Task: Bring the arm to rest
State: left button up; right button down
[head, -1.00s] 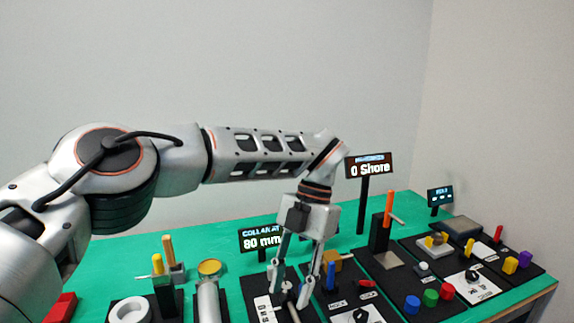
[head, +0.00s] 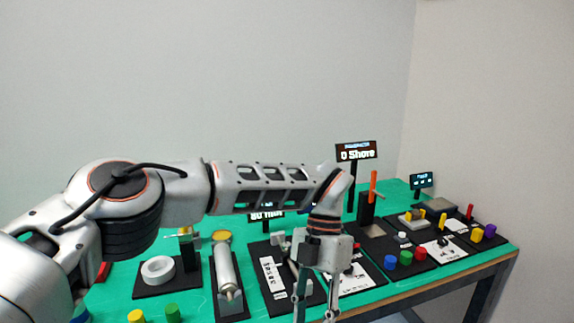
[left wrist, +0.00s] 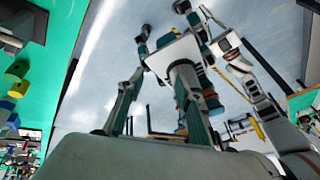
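My left arm reaches across the head view from the left. Its gripper (head: 316,307) hangs down in front of the bench's front edge, with nothing seen between its fingers. The two fingers stand apart, and the lowest part of them is cut off by the frame's bottom edge. In the left wrist view the fingers (left wrist: 158,100) also stand apart, with pale floor and parts of my own body behind them. My right gripper cannot be made out in either view.
A green bench (head: 370,298) carries black device panels, a metal cylinder (head: 227,272), a white ring (head: 157,269), coloured knobs (head: 405,257) and a "0 Shore" display (head: 357,152). My forearm hides part of another display (head: 266,215). Loose coloured pegs (head: 172,312) stand near the front.

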pick_arm(q)
jog(key=s+d+f+m+g+h, duration=0.2)
jog(key=s+d+f+g+h, duration=0.1)
jog(key=s+d+f, duration=0.45)
jog(key=s+d+r+n+g+h, duration=0.1)
jog(key=s+d+r+g+h, duration=0.2)
jog(key=s+d+r+h, duration=0.25)
jog(key=s+d+r+n+g+h, duration=0.1)
jog(key=s+d+r+g+h, duration=0.15)
jog(key=s+d+h, duration=0.4)
jog(key=w+d+r+n+t+h, duration=0.1)
jog(key=w+r+n+t+h, duration=0.5)
jog(key=w+n+t+h, duration=0.3)
jog(key=w+a+f+n+t+y, duration=0.3)
jog(key=w+a+f+n+t, duration=0.35)
jog(key=n+t, duration=0.4)
jog(key=w+a+f+n+t+y, duration=0.45)
jog(key=a+n+t, duration=0.4)
jog(key=n, duration=0.25)
jog(key=s+a+f+n+y, duration=0.2)
jog(key=a+f+n+y, duration=0.55)
jog(key=a+f, duration=0.95)
jog(key=s+a+f+n+g+y, duration=0.2)
jog(key=s+a+f+g+y, duration=0.2)
jog(key=s+a+f, duration=0.7)
jog(key=shift+s+a+f+y, duration=0.2)
jog(key=shift+a+f+y, duration=0.55)
jog(key=shift+a, duration=0.5)
